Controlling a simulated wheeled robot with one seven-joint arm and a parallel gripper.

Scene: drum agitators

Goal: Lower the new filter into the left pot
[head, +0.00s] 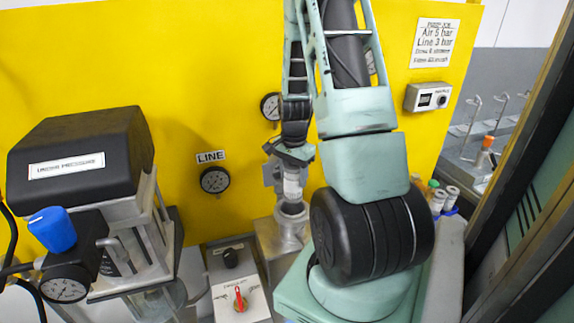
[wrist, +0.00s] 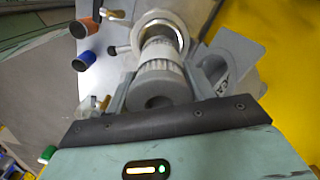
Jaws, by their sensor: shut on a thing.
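The new filter (wrist: 160,68) is a white pleated cylinder with a grey, holed end cap facing the wrist camera. In the head view the filter (head: 292,186) hangs roughly upright below my wrist. My gripper (wrist: 163,90) is shut on it, one finger on each side; in the head view my gripper (head: 291,172) is small and partly behind my arm. A metal pot (head: 291,217) with a round rim stands directly under the filter. The pot's rim (wrist: 183,38) surrounds the filter's far end in the wrist view; I cannot tell how deep that end sits.
A yellow panel (head: 200,100) with gauges stands close behind. A grey holder (wrist: 238,65) is at right.

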